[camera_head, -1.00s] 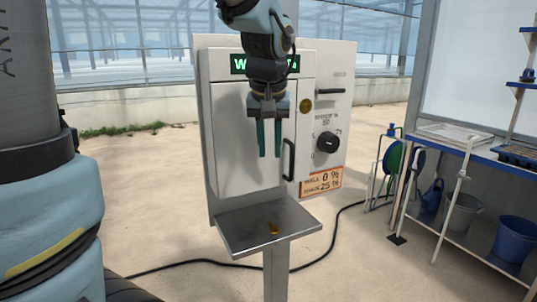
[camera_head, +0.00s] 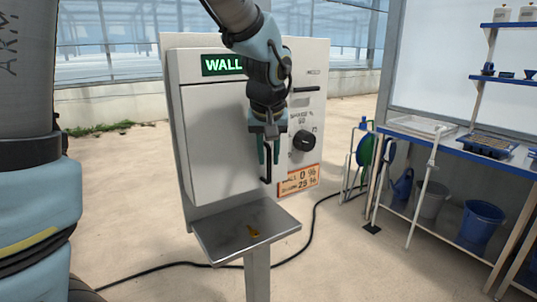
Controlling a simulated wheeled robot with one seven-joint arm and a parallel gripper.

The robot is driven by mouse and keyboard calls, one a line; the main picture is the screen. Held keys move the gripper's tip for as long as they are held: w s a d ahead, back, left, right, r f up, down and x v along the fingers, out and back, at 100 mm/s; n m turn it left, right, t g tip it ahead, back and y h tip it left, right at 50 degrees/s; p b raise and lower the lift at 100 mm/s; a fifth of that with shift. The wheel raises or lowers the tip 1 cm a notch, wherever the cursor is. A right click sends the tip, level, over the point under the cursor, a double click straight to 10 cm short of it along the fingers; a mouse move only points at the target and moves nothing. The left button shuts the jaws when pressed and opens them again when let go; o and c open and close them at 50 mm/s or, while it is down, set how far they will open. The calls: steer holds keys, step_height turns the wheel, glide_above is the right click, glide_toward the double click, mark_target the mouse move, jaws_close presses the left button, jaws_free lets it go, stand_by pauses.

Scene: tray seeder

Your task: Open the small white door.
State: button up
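The small white door (camera_head: 212,145) is a flat panel on the front of a white box, and it looks closed. Its black vertical handle (camera_head: 266,168) is at the door's right edge. The handle shows between and just below the fingertips in the picture. I cannot tell whether the fingers touch it or how far in front of it they are. My wrist hides the door's upper right corner and part of the green "WALL" display (camera_head: 222,65).
A black dial (camera_head: 304,141) and an orange label (camera_head: 299,180) are right of the door. A metal shelf (camera_head: 225,240) juts out below it. A black cable (camera_head: 312,225) lies on the floor. A blue bench (camera_head: 450,150) stands at the right.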

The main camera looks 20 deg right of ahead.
steer(key=shift+w+d+f, duration=0.1)
steer(key=shift+w+f, duration=0.05)
steer(key=shift+f, duration=0.35)
jaws_close()
stand_by(1.2)
